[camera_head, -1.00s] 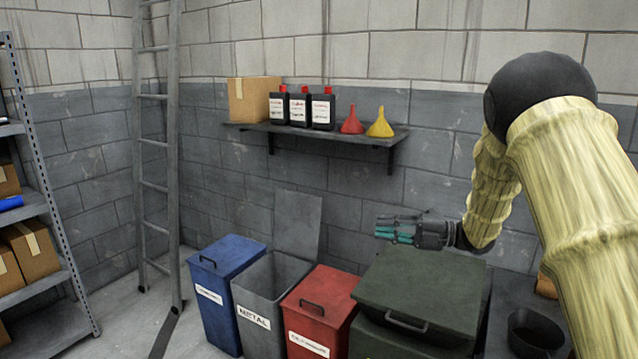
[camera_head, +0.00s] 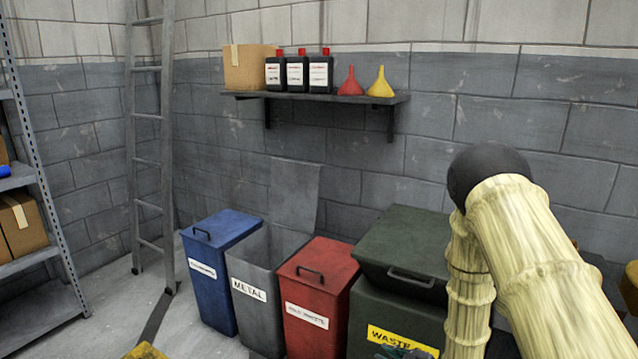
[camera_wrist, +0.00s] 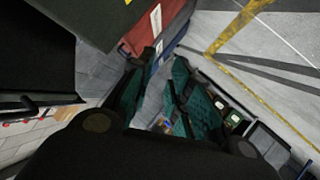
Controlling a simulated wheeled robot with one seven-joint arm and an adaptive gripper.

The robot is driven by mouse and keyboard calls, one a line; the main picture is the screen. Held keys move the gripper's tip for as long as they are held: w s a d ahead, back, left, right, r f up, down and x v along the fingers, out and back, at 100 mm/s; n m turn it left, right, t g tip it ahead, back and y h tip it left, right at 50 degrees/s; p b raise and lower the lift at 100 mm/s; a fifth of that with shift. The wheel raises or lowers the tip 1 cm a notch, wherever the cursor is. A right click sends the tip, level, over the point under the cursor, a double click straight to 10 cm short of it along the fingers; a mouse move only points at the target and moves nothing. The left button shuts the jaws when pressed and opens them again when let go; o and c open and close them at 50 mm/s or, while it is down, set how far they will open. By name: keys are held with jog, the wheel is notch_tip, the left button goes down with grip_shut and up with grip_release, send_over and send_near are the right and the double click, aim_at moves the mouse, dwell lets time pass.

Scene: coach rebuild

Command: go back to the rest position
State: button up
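My gripper (camera_wrist: 158,92) shows in the wrist view with two teal-padded fingers apart. Grey floor and distant things show through the gap, and nothing is held between the fingers. In the head view my pale, bamboo-like arm comes in from the right and bends down past the right side of the dark green waste bin (camera_head: 412,240). The gripper itself is not clearly visible there; a small grey shape over the bin's yellow label may be part of it.
A blue bin (camera_head: 215,280), an open grey metal bin (camera_head: 255,315) and a red bin (camera_head: 318,275) stand along the wall. Above them a shelf (camera_head: 345,99) holds bottles, funnels and a box. A ladder (camera_head: 152,140) and shelving unit (camera_head: 45,170) are at left.

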jog(key=s+d+f+m+g+h+b, duration=0.2)
jog(key=s+f+m+g+h+b, duration=0.45)
jog(key=s+f, duration=1.6)
jog(key=s+d+f+m+g+b, duration=0.1)
jog(key=s+f+m+g+b, duration=0.25)
jog(key=s, duration=0.65)
jog(key=s+d+f+m+g+b, duration=0.1)
jog(key=s+f+m+b, duration=0.4)
jog(key=s, duration=0.6)
notch_tip(320, 180, up, 23)
jog(key=n+p, duration=0.2)
jog(key=p, duration=2.3)
jog(key=shift+w+a+f, duration=0.2)
jog(key=shift+w+a, duration=0.05)
jog(key=shift+w, duration=0.1)
